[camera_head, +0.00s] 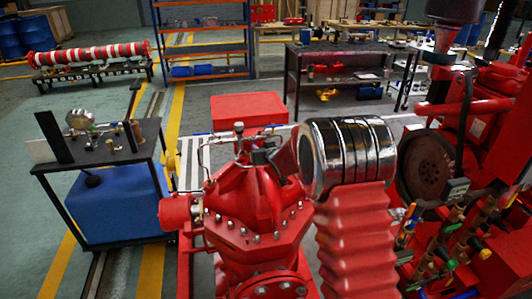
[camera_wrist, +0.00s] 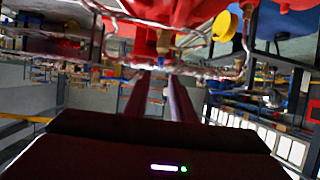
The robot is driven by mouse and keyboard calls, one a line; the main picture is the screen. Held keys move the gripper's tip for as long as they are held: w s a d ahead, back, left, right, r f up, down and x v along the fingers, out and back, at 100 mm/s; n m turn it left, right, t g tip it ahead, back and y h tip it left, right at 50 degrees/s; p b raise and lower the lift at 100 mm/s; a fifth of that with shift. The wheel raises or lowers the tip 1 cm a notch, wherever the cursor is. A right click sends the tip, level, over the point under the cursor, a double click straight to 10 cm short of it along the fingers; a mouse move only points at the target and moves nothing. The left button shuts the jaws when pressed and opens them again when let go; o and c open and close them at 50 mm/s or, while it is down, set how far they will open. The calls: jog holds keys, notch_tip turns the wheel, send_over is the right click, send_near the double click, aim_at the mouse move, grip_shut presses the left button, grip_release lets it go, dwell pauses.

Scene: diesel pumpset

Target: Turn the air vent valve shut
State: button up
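The red pump casing (camera_head: 255,215) stands in the middle of the head view. A small upright fitting (camera_head: 239,129) with a brownish top rises above it, among thin pipes; it looks like the air vent valve, but its handle is not clear. My gripper (camera_head: 259,156) is a dark shape just right of and below this fitting, partly hidden by my arm. The wrist view appears upside down. There my gripper's two dark red fingers (camera_wrist: 160,74) stand apart with an empty gap. A brass fitting (camera_wrist: 163,42) lies just beyond their tips; contact cannot be told.
Thin pipes (camera_wrist: 125,15) run beside the brass fitting, with a yellow disc (camera_wrist: 224,26) nearby. A side table (camera_head: 110,152) over a blue tank (camera_head: 118,205) stands left. The red engine (camera_head: 490,110) stands right. Open floor lies left of the side table.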

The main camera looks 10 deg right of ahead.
jog(key=v, duration=0.7)
dwell(0.3)
